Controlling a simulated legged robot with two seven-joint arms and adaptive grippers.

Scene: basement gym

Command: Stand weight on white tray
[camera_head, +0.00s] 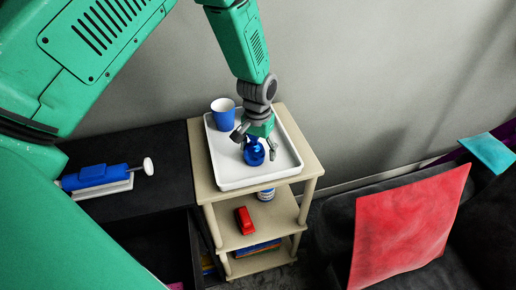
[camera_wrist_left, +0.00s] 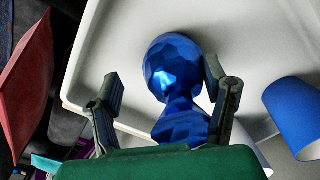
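The blue faceted weight (camera_head: 254,153) is on the white tray (camera_head: 229,172), near its middle. In the left wrist view the weight (camera_wrist_left: 174,68) shows two rounded ends joined by a narrow neck; it looks roughly upright, but its exact tilt is unclear. My left gripper (camera_head: 254,142) is low over the tray with its fingers spread around the weight. In the left wrist view of my left gripper (camera_wrist_left: 163,92), one finger is close beside the weight, perhaps touching, and the other stands clear with a gap. My right gripper is not in view.
A blue cup (camera_head: 223,114) stands at the tray's back left corner. The tray sits on a beige shelf unit (camera_head: 310,166) with a red toy car (camera_head: 244,220) below. A red cushion (camera_head: 408,225) is at right.

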